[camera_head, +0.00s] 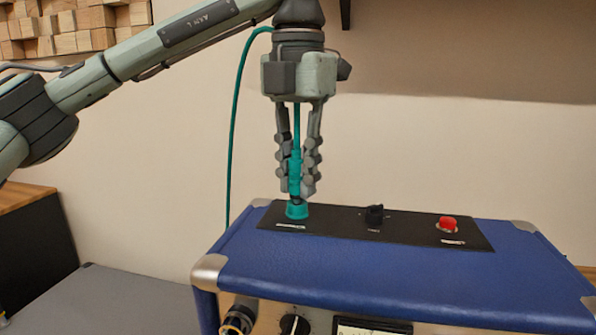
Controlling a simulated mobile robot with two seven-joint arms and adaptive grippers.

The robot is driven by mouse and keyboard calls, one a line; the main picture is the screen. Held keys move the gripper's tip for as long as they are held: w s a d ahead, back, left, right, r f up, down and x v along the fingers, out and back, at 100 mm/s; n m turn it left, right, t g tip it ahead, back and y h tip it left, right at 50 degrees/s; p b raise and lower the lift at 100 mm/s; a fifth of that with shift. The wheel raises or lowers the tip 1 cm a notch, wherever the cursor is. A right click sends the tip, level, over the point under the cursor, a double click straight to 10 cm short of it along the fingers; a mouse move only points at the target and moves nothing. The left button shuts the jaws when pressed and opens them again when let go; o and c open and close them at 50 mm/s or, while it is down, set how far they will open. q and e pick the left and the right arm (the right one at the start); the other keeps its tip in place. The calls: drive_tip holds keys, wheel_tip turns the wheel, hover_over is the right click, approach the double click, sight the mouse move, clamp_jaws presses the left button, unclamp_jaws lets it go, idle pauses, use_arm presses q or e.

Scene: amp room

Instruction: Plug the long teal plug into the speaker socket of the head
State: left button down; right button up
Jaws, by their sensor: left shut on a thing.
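My left gripper (296,190) points straight down and is shut on the long teal plug (295,172). The plug stands upright between the fingers, and its teal cable runs up through the gripper and hangs down behind the amp head. The plug's lower end is at the teal socket (297,210) on the black top panel of the blue head (375,262). I cannot tell how deep the plug's tip sits there. The label by the socket is too small to read. My right gripper is not in view.
The black panel (345,228) also carries a black knob (374,215) and a red button (447,222), both to the right of the socket. Knobs and a meter show on the head's front. A grey surface (110,300) lies at lower left.

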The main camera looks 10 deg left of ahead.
use_arm(q)
drive_tip(key=shift+f, duration=0.25)
idle(0.4)
drive_tip(key=c, duration=1.3)
unclamp_jaws()
drive_tip(key=shift+c, duration=0.2)
